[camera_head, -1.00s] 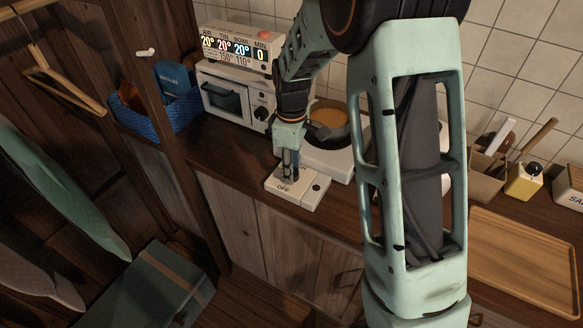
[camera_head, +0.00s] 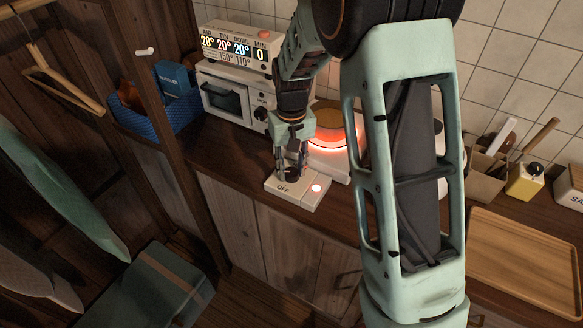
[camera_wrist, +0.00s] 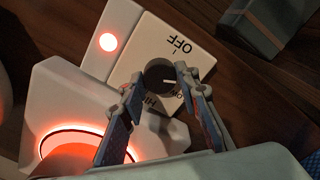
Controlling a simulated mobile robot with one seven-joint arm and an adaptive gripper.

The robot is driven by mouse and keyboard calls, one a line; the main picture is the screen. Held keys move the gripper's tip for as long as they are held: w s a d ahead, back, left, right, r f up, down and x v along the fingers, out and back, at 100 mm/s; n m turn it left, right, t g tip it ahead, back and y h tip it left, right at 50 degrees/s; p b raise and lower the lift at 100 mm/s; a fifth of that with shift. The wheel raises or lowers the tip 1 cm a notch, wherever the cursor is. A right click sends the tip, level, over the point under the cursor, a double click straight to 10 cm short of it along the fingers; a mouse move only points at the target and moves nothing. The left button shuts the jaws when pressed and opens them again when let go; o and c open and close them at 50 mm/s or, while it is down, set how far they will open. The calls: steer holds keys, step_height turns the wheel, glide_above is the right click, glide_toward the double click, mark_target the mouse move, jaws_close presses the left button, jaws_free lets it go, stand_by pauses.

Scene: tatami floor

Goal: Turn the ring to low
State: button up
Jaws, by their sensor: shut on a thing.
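The white control box (camera_head: 283,186) of the hot plate lies on the counter, with a dark round knob (camera_wrist: 158,76) in its middle. My gripper (camera_head: 291,172) is over the box, and in the wrist view its fingers (camera_wrist: 158,78) are shut on the knob from both sides. The knob's white mark points to the right in the wrist view. OFF reads at the upper right and HI below; another label is partly hidden by a finger. The ring (camera_head: 333,140) glows orange-red under a pan, and a lamp (camera_wrist: 108,42) on the box is lit.
A white oven (camera_head: 225,95) with a display box (camera_head: 236,47) on top stands left of the ring. A blue basket (camera_head: 163,118) is farther left. A wooden tray (camera_head: 520,260) and a yellow container (camera_head: 524,182) are at the right.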

mark_target(292, 172)
steer(key=m, duration=0.4)
steer(key=shift+m, duration=0.3)
stand_by(0.3)
steer(key=o, duration=1.2)
steer(key=shift+c, duration=0.2)
step_height(292, 172, up, 12)
